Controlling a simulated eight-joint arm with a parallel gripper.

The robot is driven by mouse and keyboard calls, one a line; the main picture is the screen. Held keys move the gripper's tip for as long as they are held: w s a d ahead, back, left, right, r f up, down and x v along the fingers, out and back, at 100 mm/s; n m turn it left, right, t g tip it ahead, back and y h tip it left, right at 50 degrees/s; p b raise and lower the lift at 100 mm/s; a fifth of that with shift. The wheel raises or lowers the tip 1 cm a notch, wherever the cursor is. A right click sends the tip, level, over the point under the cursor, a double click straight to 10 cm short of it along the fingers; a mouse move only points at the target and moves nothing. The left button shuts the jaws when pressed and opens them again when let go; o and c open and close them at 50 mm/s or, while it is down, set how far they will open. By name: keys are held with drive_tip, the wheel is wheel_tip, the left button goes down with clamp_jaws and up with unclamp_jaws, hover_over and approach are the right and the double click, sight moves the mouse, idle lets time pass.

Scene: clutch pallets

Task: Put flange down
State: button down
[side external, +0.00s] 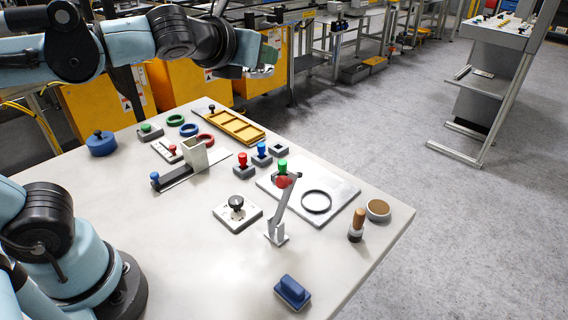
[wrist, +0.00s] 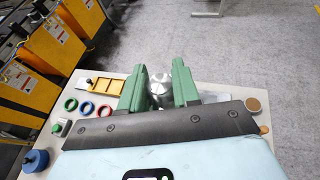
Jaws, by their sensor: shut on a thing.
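My gripper (side external: 270,54) is raised high above the far side of the table in the side external view. In the wrist view its green fingers (wrist: 159,69) are shut on a silver metal flange (wrist: 159,88), which sits between them. In the side external view only a small shiny part of the flange (side external: 262,72) shows below the fingers. The flange is well clear of the table. A pale plate (side external: 340,211) on the table carries a black ring (side external: 316,201), and a green knob stands at its far end.
A lever with a red knob (side external: 282,182) rises beside the plate. Yellow tray (side external: 236,128), coloured rings (side external: 189,130), knobbed blocks, a grey channel with an upright box (side external: 195,155), a brush (side external: 357,226) and a blue block (side external: 292,292) share the table. Its front middle is fairly clear.

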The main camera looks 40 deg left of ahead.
drive_tip(key=w+d+f+n+y, duration=0.1)
drive_tip(key=w+d+f+y, duration=0.15)
drive_tip(key=d+f, duration=0.3)
drive_tip(key=n+g+y, duration=0.3)
drive_tip(key=n, duration=0.2)
hover_over(324, 263)
wheel_tip(324, 263, down, 16)
drive_tip(key=shift+d+f, duration=0.1)
drive_tip(key=shift+f, duration=3.2)
drive_tip(key=shift+f, duration=0.85)
drive_tip(key=c, duration=0.8)
unclamp_jaws()
drive_tip(key=shift+o, duration=0.2)
